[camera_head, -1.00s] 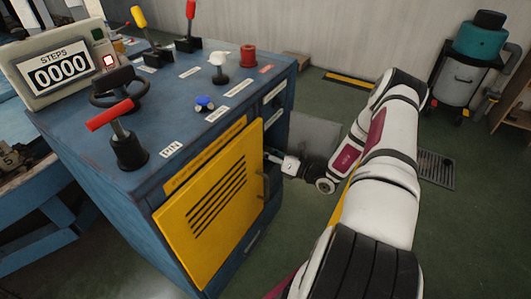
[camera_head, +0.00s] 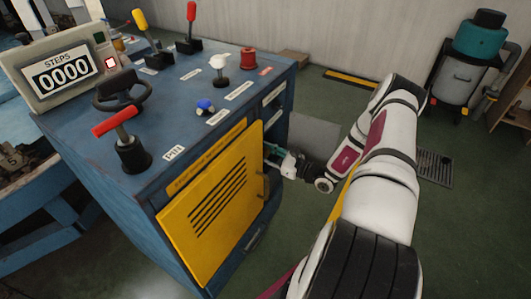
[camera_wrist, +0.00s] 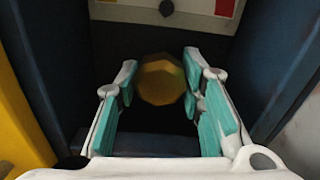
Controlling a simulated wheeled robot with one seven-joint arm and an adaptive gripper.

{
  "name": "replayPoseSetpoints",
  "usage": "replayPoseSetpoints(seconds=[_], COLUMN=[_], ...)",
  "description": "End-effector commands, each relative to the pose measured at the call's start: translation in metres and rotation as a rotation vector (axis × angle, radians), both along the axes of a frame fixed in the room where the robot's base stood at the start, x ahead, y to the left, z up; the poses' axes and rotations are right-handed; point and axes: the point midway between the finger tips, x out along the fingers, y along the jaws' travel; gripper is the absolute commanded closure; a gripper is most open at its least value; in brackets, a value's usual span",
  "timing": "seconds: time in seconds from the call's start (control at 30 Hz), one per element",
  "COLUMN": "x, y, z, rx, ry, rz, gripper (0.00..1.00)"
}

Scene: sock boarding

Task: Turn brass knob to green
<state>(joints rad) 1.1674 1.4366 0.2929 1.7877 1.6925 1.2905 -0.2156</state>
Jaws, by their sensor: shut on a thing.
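The brass knob (camera_wrist: 162,80) is a faceted, dull yellow piece in the wrist view, set in a dark recess. My gripper (camera_wrist: 160,84) has its teal-padded fingers on either side of the knob and is shut on it. In the head view my gripper (camera_head: 273,153) reaches into the right side of the blue cabinet, behind the edge of the yellow door; the knob is hidden there. A pale plate (camera_wrist: 195,6) with a red patch and a dark round part shows above the knob, cut off by the frame. No green mark is visible on it.
The yellow slatted door (camera_head: 212,205) stands just left of my gripper. Levers, a handwheel (camera_head: 118,88) and a STEPS counter (camera_head: 63,72) reading 0000 are on the blue cabinet top (camera_head: 180,110). The green floor to the right is mostly clear.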

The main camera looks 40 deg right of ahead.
Motion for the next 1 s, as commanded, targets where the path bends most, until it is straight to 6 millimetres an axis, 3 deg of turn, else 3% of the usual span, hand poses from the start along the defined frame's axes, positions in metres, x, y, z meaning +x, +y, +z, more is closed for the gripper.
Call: replayPoseSetpoints(seconds=[0.63, 0.67, 0.73, 1.0], x=[-0.0005, -0.0005, -0.0005, -0.0002], y=[-0.0004, -0.0004, -0.0004, -0.0002], z=[-0.0008, -0.0008, -0.0008, -0.0003], rx=[-0.048, -0.048, -0.048, -0.047], ry=[-0.015, -0.015, -0.015, -0.016], rz=[-0.001, -0.001, -0.001, 0.0], gripper=[0.93, 0.6, 0.44, 0.44])
